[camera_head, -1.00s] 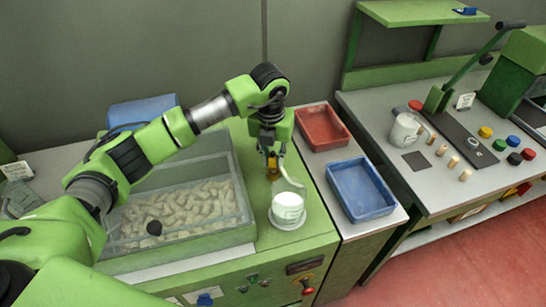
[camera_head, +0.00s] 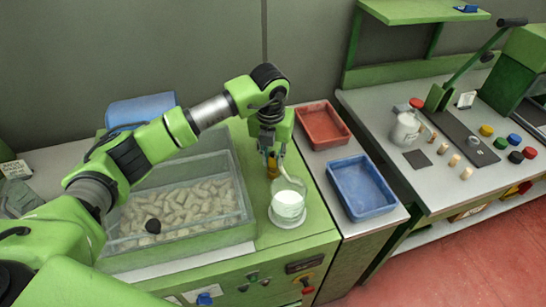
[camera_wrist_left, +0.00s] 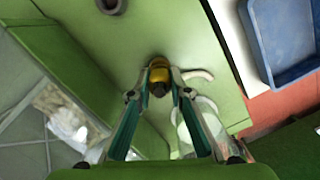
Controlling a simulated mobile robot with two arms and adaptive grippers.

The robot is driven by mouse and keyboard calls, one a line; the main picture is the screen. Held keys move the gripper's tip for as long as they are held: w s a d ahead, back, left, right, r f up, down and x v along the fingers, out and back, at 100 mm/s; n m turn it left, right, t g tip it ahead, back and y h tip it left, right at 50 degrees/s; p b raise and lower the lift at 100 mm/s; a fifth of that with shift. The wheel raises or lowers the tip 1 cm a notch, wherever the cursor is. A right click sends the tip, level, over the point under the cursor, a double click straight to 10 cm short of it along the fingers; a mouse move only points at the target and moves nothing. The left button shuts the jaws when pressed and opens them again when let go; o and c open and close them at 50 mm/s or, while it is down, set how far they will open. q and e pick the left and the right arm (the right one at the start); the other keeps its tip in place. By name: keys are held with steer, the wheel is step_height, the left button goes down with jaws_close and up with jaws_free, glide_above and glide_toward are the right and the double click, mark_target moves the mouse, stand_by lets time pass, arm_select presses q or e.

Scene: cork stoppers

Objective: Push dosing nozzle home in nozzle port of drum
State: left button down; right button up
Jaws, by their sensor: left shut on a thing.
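My left gripper (camera_head: 270,146) points down over the green worktop, behind the clear jar. It is shut on a small amber-and-dark piece, which looks like the dosing nozzle (camera_wrist_left: 158,76). The nozzle also shows below the fingers in the head view (camera_head: 272,168). A pale curved tube (camera_wrist_left: 197,73) runs beside it, toward the jar (camera_head: 288,201) of white material on a round base. The nozzle's lower end and any port beneath it are hidden, so I cannot tell how deep it sits. My right gripper is not in view.
A clear-walled bin of corks (camera_head: 180,207) stands left of the gripper, with a blue rounded body (camera_head: 142,108) behind it. Red (camera_head: 323,125) and blue (camera_head: 361,188) trays lie to the right. A grey ring (camera_wrist_left: 110,4) shows on the worktop.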

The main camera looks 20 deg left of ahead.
arm_select(q)
steer(key=shift+f, duration=0.4)
steer(key=c, duration=1.8)
jaws_free()
steer(key=r, duration=0.4)
steer(key=s+r, duration=0.1)
steer(key=r, duration=0.7)
steer(key=shift+s, duration=0.25)
